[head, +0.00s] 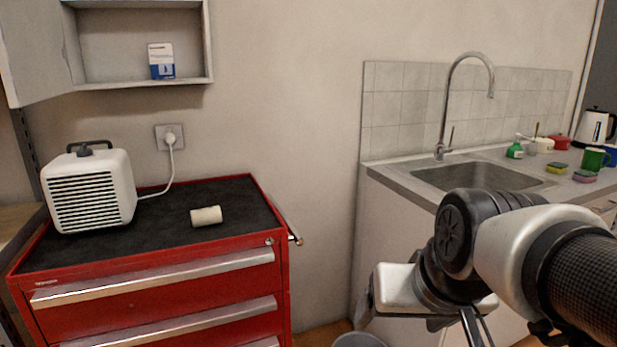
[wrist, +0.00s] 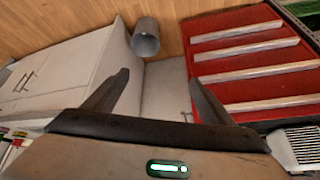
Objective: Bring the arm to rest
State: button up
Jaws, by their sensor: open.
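My arm (head: 560,255) reaches in from the right of the head view, bent in front of the sink counter. My gripper (wrist: 159,77) shows in the wrist view with its two dark fingers spread wide apart. Nothing is between the fingers. In the head view the fingers are mostly hidden by the wrist and the picture's lower edge.
A red drawer cabinet (head: 150,290) stands at left, bearing a white heater (head: 90,190) and a pale cylinder (head: 206,216). A grey bin (wrist: 146,40) stands on the wooden floor. The sink (head: 475,177) and counter with mugs are at right. An open wall cabinet (head: 140,85) hangs upper left.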

jog(key=s, duration=0.5)
notch_tip(320, 180, up, 27)
jog(key=p, duration=2.8)
jog(key=shift+d+r+h, duration=0.2)
jog(key=shift+d+h, duration=0.1)
jog(key=shift+d, duration=0.15)
